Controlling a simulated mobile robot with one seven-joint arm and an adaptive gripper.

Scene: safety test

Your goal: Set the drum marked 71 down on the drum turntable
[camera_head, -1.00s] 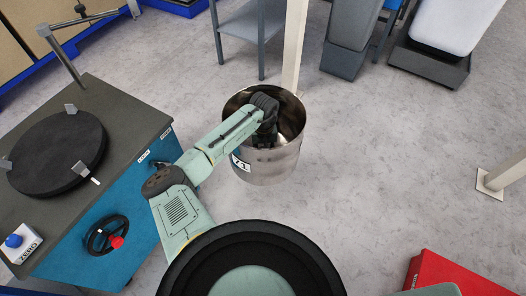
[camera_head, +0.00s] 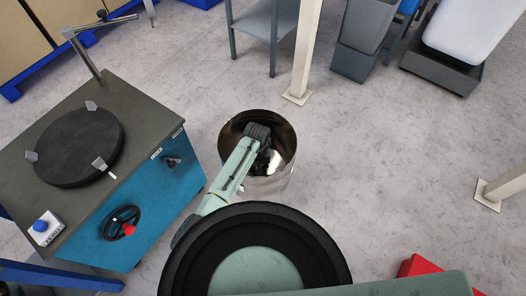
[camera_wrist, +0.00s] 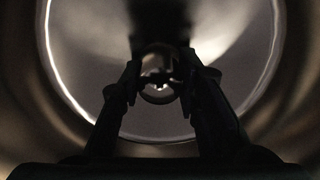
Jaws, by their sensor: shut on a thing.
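The drum (camera_head: 284,174) is an open, shiny metal cylinder, upright, in the middle of the head view. Its number label does not show now. My gripper (camera_wrist: 162,76) reaches down inside the drum, and its fingers are shut on a small round piece at the drum's middle, seen in the wrist view. My arm covers part of the drum, and I cannot tell whether its base touches the floor. The drum turntable (camera_head: 75,148) is a black disc with three grey clamps, empty, on top of a blue cabinet left of the drum.
The blue cabinet (camera_head: 165,195) carries a handwheel (camera_head: 121,223), a blue button box (camera_head: 43,229) and a bent rod (camera_head: 85,50) at the back. A cream post (camera_head: 306,45) stands behind the drum. A red box (camera_head: 414,266) is at lower right.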

